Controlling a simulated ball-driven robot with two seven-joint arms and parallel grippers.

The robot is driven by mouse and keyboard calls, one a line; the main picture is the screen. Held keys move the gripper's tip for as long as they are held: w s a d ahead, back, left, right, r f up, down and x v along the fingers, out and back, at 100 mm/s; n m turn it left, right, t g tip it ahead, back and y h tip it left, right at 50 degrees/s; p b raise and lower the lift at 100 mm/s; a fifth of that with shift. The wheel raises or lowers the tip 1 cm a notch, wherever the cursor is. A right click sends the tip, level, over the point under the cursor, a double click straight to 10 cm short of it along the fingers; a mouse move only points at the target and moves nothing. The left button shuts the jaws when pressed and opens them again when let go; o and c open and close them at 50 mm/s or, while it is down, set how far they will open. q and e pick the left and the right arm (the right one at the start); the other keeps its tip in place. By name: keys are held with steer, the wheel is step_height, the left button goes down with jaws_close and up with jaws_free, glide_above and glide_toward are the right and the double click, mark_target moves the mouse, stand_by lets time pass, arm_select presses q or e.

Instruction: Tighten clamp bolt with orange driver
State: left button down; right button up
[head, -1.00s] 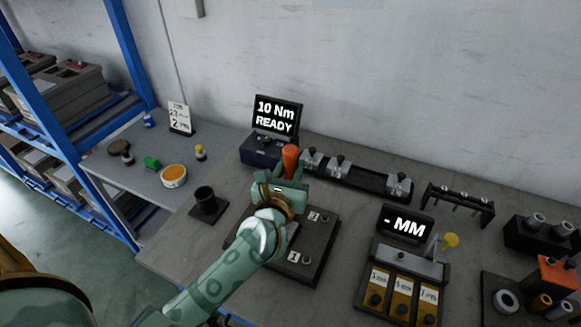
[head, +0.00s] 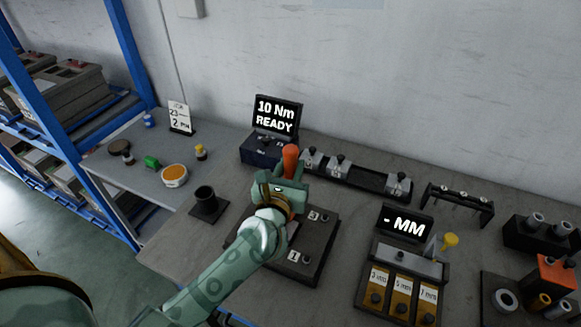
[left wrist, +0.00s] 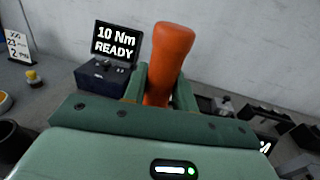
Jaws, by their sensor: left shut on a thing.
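The orange driver (head: 291,157) stands roughly upright in my left gripper (head: 287,180), its handle rising above the fingers. The left wrist view shows the orange handle (left wrist: 169,60) between the two green fingers, which are shut on it. My gripper and forearm are over the dark fixture plate (head: 318,257), which has white number labels. The driver's tip and any clamp bolt under it are hidden behind my gripper. The torque display (head: 276,115) behind reads "10 Nm READY". My right gripper is not in view.
An empty dark cup holder (head: 207,204) stands left of the fixture. Behind is a rack with several metal clamps (head: 338,166). To the right are a "- MM" display (head: 405,223) and a yellow-fronted drawer box (head: 402,290). A blue shelf (head: 125,45) stands far left.

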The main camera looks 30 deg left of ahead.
arm_select(q)
steer(key=shift+r, duration=0.1)
steer(key=shift+f+b, duration=0.75)
steer(key=shift+f, duration=0.3)
stand_by(1.2)
steer(key=shift+s+f, duration=0.1)
steer(key=shift+f, duration=0.4)
stand_by(1.1)
steer(key=shift+r, duration=0.1)
steer(key=shift+r+p, duration=2.3)
steer(key=shift+r, duration=0.4)
